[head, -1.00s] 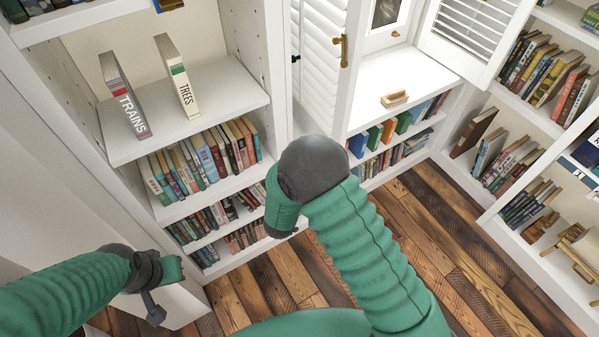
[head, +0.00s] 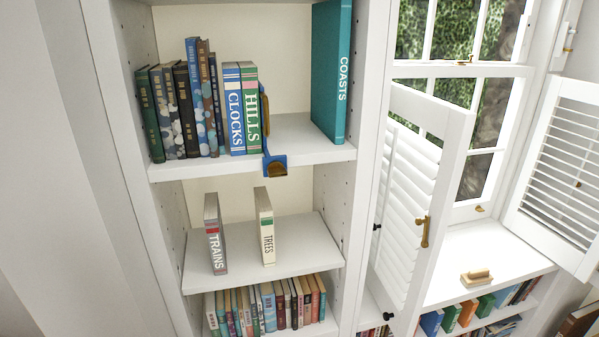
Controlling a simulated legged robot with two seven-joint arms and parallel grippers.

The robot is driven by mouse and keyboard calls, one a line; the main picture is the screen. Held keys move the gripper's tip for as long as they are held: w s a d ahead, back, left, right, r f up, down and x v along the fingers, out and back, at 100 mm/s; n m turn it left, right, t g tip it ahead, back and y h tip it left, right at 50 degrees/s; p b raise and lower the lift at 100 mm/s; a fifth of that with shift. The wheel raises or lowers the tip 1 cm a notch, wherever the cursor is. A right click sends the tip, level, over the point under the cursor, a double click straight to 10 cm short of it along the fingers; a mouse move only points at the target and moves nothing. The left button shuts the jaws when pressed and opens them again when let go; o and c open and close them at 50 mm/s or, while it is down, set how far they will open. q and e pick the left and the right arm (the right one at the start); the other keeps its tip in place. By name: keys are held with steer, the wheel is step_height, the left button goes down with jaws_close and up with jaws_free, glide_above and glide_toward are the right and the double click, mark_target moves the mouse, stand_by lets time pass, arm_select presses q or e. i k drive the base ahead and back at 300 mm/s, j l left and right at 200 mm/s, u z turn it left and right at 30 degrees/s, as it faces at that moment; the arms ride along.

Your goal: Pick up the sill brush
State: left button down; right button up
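The sill brush (head: 476,277) is a small, pale wooden block with a raised handle. It lies on the white window sill (head: 450,290) at the lower right of the head view, below the window and right of a half-open shutter. Nothing touches it from above. Neither of my grippers shows in this view, so I cannot see how they stand to the brush.
A louvred shutter (head: 410,200) with a brass handle stands open left of the brush; another shutter (head: 562,165) is at the right. A bookcase (head: 365,150) at the left holds several books, with a blue and brass piece (head: 275,166) at its upper shelf edge.

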mark_target(480, 276)
steer(key=z, duration=1.9)
steer(key=i+u, duration=0.1)
steer(key=i, duration=0.95)
steer(key=i+l, duration=0.2)
steer(key=i, duration=0.85)
steer(key=i+u, duration=0.1)
steer(key=u, duration=0.35)
steer(key=i+u, duration=0.1)
steer(key=u, duration=0.35)
steer(key=l+u, duration=0.1)
steer(key=u, duration=0.35)
steer(key=i+l+u, duration=0.1)
steer(key=u, duration=0.3)
